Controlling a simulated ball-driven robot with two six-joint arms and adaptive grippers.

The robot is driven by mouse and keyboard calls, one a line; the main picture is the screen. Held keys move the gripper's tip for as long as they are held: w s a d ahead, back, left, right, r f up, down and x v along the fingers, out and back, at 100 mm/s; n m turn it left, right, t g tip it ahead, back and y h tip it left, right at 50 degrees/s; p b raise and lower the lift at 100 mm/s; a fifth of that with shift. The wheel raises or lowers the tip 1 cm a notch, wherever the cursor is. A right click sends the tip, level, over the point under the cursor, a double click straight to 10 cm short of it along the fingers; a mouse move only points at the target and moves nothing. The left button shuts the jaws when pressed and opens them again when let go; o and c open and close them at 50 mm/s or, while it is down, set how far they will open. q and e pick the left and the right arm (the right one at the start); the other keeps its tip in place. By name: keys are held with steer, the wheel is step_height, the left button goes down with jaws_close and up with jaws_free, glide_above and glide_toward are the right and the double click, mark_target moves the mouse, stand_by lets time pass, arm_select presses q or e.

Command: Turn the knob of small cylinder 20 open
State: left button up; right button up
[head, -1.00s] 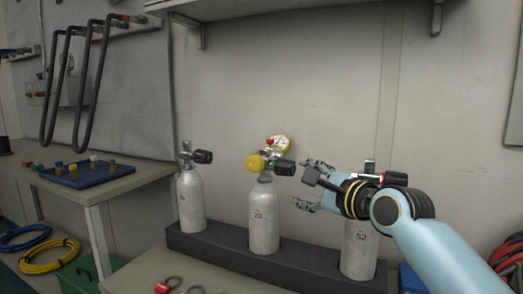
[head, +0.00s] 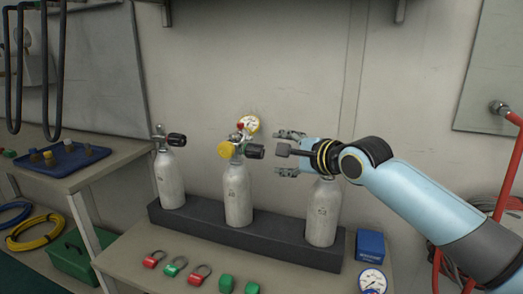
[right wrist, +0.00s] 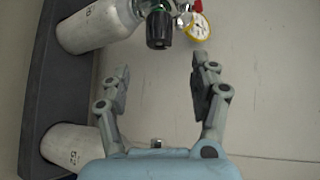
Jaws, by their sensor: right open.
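Small cylinder 20 (head: 238,196) is the middle of three pale cylinders standing upright in a dark rack. Its black knob (head: 255,151) points right from the valve; a yellow cap (head: 226,150) and a yellow-rimmed gauge (head: 249,124) sit on the same valve. In the right wrist view the black knob (right wrist: 159,30) lies ahead of the fingers, between their lines and apart from them. My right gripper (head: 283,153) is open and empty, just right of the knob, in front of the right cylinder's top. My left gripper is not in view.
The left cylinder (head: 170,180) and right cylinder (head: 322,212) share the dark rack (head: 190,226). Red and green shackle-like rings (head: 176,266), green blocks (head: 226,283), a blue box (head: 370,246) and a gauge (head: 372,281) lie on the bench. The wall stands close behind.

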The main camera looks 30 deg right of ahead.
mark_target(263, 152)
steer(key=b+x, duration=0.2)
steer(key=x, duration=0.7)
steer(key=shift+w+f, duration=0.1)
steer(key=shift+w, duration=0.05)
steer(key=c, duration=1.2)
